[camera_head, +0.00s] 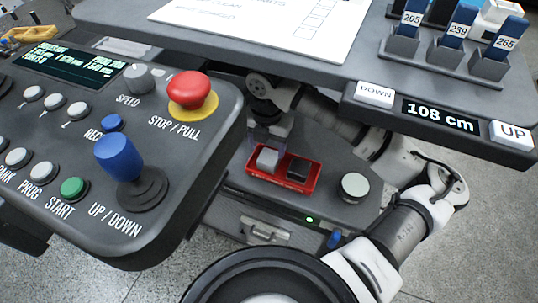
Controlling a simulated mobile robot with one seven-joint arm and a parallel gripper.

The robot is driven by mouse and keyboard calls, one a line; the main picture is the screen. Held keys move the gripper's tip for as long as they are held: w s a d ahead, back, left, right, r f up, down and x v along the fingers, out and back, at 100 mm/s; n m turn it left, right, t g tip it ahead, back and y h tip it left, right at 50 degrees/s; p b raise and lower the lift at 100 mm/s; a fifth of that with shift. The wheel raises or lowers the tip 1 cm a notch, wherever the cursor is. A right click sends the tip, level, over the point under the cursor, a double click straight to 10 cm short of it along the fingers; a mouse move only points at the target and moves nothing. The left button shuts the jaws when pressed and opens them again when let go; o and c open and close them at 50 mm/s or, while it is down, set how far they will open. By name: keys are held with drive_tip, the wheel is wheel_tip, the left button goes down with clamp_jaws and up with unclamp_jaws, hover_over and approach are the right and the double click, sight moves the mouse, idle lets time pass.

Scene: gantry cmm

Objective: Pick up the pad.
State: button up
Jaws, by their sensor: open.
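A small red tray (309,184) sits on the dark lower surface. It holds a pale grey block (267,158) on its left side and a dark square piece (298,169) on its right side. I cannot tell for sure which of these is the pad. My gripper (269,138) hangs from the wrist above the left part of the tray, over the pale block. It is small and partly shaded in this view. Its jaws are open, and I cannot make out whether they touch the block.
A control panel (222,112) with red stop button and blue joystick fills the left. The tabletop edge with a height display (440,112) overhangs behind. A white printed sheet (262,25) lies on top. A round pale disc (355,186) is right of the tray.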

sight(269, 156)
drive_tip(key=f, duration=0.5)
drive_tip(key=shift+w+d+f, duration=0.15)
drive_tip(key=shift+d+f, duration=0.05)
drive_tip(key=shift+d, duration=0.05)
drive_tip(key=c, duration=0.7)
